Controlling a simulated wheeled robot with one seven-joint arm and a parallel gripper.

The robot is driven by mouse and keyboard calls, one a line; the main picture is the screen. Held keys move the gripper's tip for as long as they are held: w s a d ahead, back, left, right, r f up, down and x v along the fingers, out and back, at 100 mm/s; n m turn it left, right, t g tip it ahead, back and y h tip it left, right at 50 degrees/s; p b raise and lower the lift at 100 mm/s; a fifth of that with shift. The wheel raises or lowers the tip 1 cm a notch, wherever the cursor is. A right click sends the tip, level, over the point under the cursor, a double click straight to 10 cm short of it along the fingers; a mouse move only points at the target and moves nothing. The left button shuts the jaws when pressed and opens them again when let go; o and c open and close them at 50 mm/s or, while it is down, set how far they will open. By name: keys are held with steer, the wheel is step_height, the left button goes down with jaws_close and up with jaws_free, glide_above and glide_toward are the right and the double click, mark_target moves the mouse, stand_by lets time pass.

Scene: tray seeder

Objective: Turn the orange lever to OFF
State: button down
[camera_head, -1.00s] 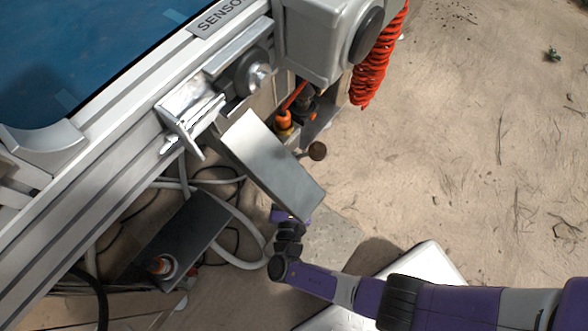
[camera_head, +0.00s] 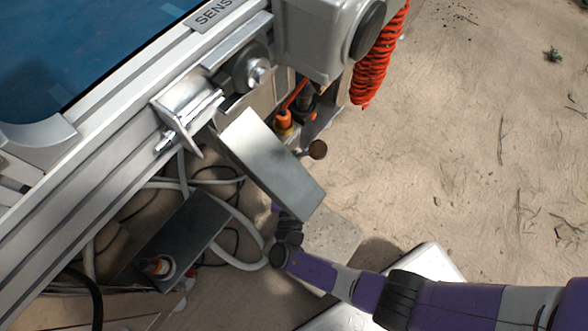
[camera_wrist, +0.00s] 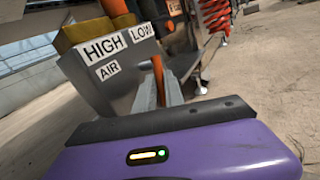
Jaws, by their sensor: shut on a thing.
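The orange lever (camera_wrist: 158,75) shows in the wrist view as a narrow upright bar in front of a grey box (camera_wrist: 105,92) labelled HIGH, LOW and AIR. My gripper (camera_wrist: 162,88) reaches out to the lever with its grey fingers on either side of it, shut on it. The lever's lower part is hidden by the fingers and the purple gripper body. I see no OFF mark. In the head view my gripper and the lever cannot be made out; the wrist goes in under a tilted metal plate (camera_head: 272,165).
In the head view a metal rail frame (camera_head: 90,170) runs along the upper left. A grey housing (camera_head: 325,40) with a red coiled hose (camera_head: 372,70) hangs at the top. Cables and a dark box (camera_head: 183,240) lie lower left. The floor at right is mostly clear.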

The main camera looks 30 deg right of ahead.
steer(key=n+t+b, duration=0.1)
steer(key=b, duration=0.1)
steer(key=n+t+h+b, duration=0.1)
steer(key=b, duration=0.2)
steer(key=shift+w+d+f, duration=0.1)
steer(key=shift+d+f, duration=0.2)
steer(key=shift+f, duration=0.05)
steer(key=c, duration=1.7)
jaws_free()
